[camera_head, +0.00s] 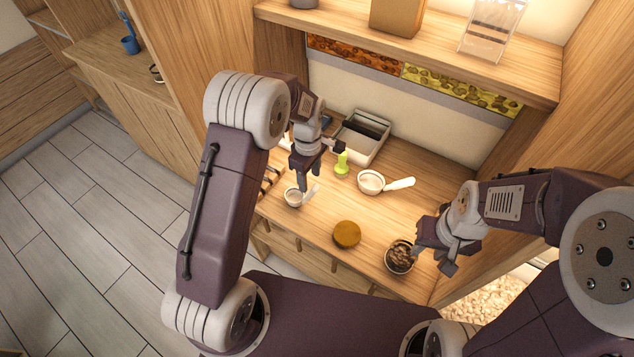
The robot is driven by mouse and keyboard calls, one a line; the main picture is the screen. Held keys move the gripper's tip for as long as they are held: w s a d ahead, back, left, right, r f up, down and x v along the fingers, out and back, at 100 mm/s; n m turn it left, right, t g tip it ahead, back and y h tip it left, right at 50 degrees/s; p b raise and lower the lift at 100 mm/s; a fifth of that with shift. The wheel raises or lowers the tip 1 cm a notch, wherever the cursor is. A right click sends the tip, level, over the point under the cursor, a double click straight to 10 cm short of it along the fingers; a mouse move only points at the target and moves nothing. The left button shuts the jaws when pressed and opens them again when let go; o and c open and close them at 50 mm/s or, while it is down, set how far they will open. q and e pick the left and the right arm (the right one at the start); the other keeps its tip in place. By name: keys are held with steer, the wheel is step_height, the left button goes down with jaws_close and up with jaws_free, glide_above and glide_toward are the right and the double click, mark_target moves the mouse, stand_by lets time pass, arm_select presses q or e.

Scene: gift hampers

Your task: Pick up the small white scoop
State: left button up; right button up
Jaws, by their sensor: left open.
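The small white scoop (293,198) rests on the wooden counter near its left front edge. Its short pale handle points to the upper right. My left gripper (321,168) is open just above and behind the scoop, with one finger pointing down close to the handle and partly covering it. I cannot tell whether that finger touches it. A larger white scoop (370,183) with a long white handle lies further right. My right gripper (432,261) has its fingers apart, seems empty, and is beside a bowl of dark brown pieces (400,258).
A round orange-brown object (347,234) sits at the counter's front. A lime-green tool (342,165) stands behind the scoops, before a grey-white bin (374,130). An upper shelf (430,50) overhangs the back. The middle of the counter is fairly clear.

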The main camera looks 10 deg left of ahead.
mark_target(308, 194)
arm_select(q)
steer(key=shift+w+d, duration=0.15)
steer(key=shift+w, duration=0.05)
steer(key=shift+s+a+f, duration=0.85)
steer(key=shift+s, duration=0.05)
steer(key=shift+w+d+f+p, duration=0.15)
steer(key=shift+f+p, duration=0.05)
steer(key=shift+f, duration=0.25)
steer(key=shift+w+d+f+p, duration=0.1)
steer(key=shift+w+f+p, duration=0.05)
steer(key=shift+f, duration=0.3)
steer(key=shift+w+d+f, duration=0.2)
steer(key=shift+w+d, duration=0.05)
steer(key=f, duration=0.1)
steer(key=f+p, duration=0.1)
steer(key=f, duration=0.1)
steer(key=shift+s+a+f, duration=0.1)
steer(key=shift+a+f, duration=0.15)
steer(key=shift+f, duration=0.7)
steer(key=shift+d, duration=0.1)
steer(key=shift+c, duration=0.9)
steer(key=c, duration=0.5)
jaws_close()
arm_select(e)
steer(key=r, duration=0.2)
steer(key=s+r, duration=0.1)
steer(key=shift+a, duration=0.4)
